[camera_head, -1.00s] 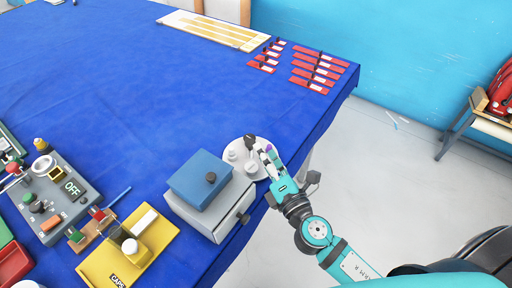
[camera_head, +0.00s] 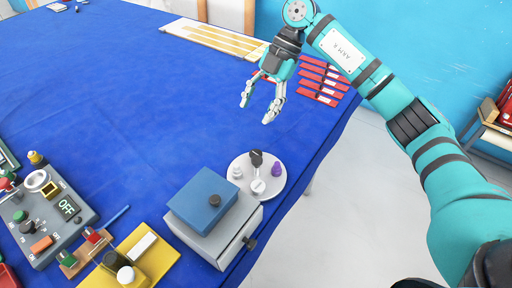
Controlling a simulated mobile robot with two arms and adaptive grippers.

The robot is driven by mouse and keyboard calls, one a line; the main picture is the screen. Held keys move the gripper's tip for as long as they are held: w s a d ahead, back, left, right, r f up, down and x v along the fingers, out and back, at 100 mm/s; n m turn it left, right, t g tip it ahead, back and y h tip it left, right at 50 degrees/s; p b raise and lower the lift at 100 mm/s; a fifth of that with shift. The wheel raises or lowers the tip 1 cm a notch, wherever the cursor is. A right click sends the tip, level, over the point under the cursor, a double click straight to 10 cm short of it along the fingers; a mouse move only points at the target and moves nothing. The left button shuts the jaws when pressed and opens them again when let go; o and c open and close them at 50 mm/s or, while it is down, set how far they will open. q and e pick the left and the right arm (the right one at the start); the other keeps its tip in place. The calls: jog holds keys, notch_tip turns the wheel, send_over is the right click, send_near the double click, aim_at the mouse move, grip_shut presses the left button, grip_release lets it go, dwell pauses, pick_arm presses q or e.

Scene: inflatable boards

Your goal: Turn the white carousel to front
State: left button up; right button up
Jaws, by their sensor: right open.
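The white carousel (camera_head: 271,187) is a round disc on the blue table near its right edge, just behind the grey drawer box. On it stand a black-topped piece (camera_head: 256,158) at the back, a purple piece (camera_head: 277,169) at the right, a white piece (camera_head: 258,186) at the front and a pale piece (camera_head: 237,172) at the left. My right gripper (camera_head: 257,110) is open and empty, fingers pointing down, above the table behind the carousel and apart from it. My left gripper is not in view.
A grey drawer box (camera_head: 228,231) with a blue box (camera_head: 202,200) on top stands in front of the carousel. A control panel (camera_head: 43,222) and yellow tray (camera_head: 150,262) lie left. Red labelled pieces (camera_head: 318,87) lie behind my right gripper. The middle blue cloth (camera_head: 140,110) is clear.

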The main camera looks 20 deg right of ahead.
jog(key=d+r+m+h, duration=0.2)
jog(key=d, duration=0.2)
jog(key=p, duration=0.4)
send_near(257, 159)
jog(key=shift+g, duration=0.3)
jog(key=x, duration=0.7)
jog(key=shift+w+f, duration=0.15)
jog(key=shift+w, duration=0.05)
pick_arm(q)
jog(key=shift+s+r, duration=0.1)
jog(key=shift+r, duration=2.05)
pick_arm(e)
jog(key=shift+s+a+f, duration=0.1)
jog(key=shift+a+f, duration=0.1)
jog(key=shift+f, duration=0.5)
jog(key=shift+c, duration=0.3)
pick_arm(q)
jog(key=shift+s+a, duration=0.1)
pick_arm(e)
grip_shut()
